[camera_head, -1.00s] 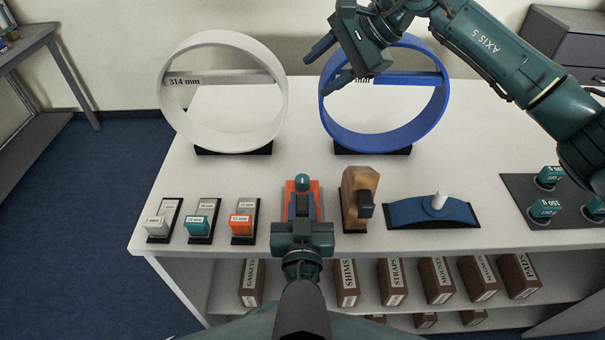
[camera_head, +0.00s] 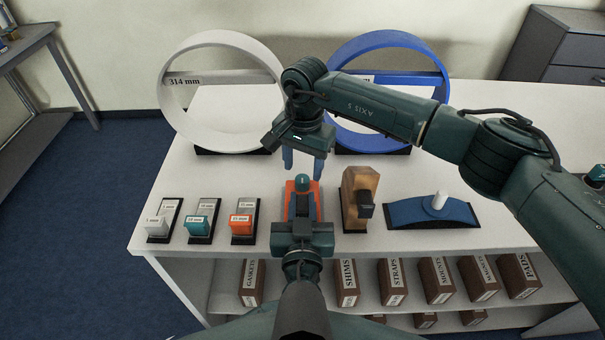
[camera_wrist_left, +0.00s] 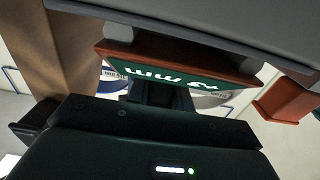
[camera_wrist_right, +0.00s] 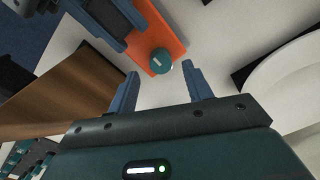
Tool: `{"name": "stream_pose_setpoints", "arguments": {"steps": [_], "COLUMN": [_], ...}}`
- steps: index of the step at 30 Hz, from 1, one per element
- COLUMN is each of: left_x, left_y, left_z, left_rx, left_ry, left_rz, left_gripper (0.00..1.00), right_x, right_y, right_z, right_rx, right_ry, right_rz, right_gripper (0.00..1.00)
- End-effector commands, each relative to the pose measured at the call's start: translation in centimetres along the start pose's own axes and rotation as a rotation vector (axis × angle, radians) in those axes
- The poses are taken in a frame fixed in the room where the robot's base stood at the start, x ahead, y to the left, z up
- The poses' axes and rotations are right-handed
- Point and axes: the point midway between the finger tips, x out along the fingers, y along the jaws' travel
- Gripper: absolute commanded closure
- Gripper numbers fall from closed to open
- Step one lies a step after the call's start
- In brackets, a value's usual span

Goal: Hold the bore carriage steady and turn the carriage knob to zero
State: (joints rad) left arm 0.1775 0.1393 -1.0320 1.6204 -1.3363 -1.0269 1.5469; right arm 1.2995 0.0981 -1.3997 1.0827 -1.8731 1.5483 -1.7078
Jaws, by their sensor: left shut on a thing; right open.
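The orange bore carriage (camera_head: 314,189) stands near the table's front edge, partly hidden by my left gripper. Its teal round knob (camera_head: 302,181) is on top at the far end; in the right wrist view the knob (camera_wrist_right: 161,60) shows a short pale mark. My left gripper (camera_head: 302,208) is shut on the carriage from the front. In the left wrist view a dark green label with white lettering (camera_wrist_left: 170,78) fills the middle. My right gripper (camera_head: 304,166) is open and points down, above and just behind the knob. Its blue fingers do not touch the knob.
A white ring (camera_head: 172,110) marked 314 mm and a blue ring (camera_head: 437,110) stand behind. Right of the carriage are a brown block (camera_head: 361,184) and a blue curved piece with a white knob (camera_head: 408,214). Several small coloured blocks stand on the left, including an orange one (camera_head: 241,222).

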Motion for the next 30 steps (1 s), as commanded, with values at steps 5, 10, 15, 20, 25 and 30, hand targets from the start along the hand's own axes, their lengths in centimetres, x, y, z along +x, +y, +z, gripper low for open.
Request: {"name": "stream_pose_setpoints", "arguments": {"steps": [5, 10, 15, 20, 25, 30], "left_x": [0.0, 0.0, 0.0, 0.0, 0.0, 0.0], "left_y": [0.0, 0.0, 0.0, 0.0, 0.0, 0.0], "left_z": [-0.1, -0.1, -0.1, -0.1, -0.1, -0.1], "left_rx": [-0.001, -0.001, -0.001, -0.001, -0.001, -0.001], "left_ry": [0.002, 0.002, 0.002, 0.002, 0.002, 0.002], "left_rz": [0.0, 0.0, 0.0, 0.0, 0.0, 0.0], "left_gripper": [1.0, 1.0, 1.0, 1.0, 1.0, 1.0], "right_x": [2.5, 3.5, 3.6, 3.5, 3.5, 3.5], "right_y": [0.0, 0.0, 0.0, 0.0, 0.0, 0.0], "right_z": [0.0, 0.0, 0.0, 0.0, 0.0, 0.0], "right_rx": [0.001, 0.0, 0.0, 0.0, 0.0, 0.001], "right_ry": [-0.001, 0.001, 0.001, 0.001, 0.001, 0.001], "right_rz": [0.0, -0.001, -0.001, -0.002, -0.002, -0.002], "right_gripper": [0.5, 0.5, 0.5, 0.55, 0.69, 0.82]}}
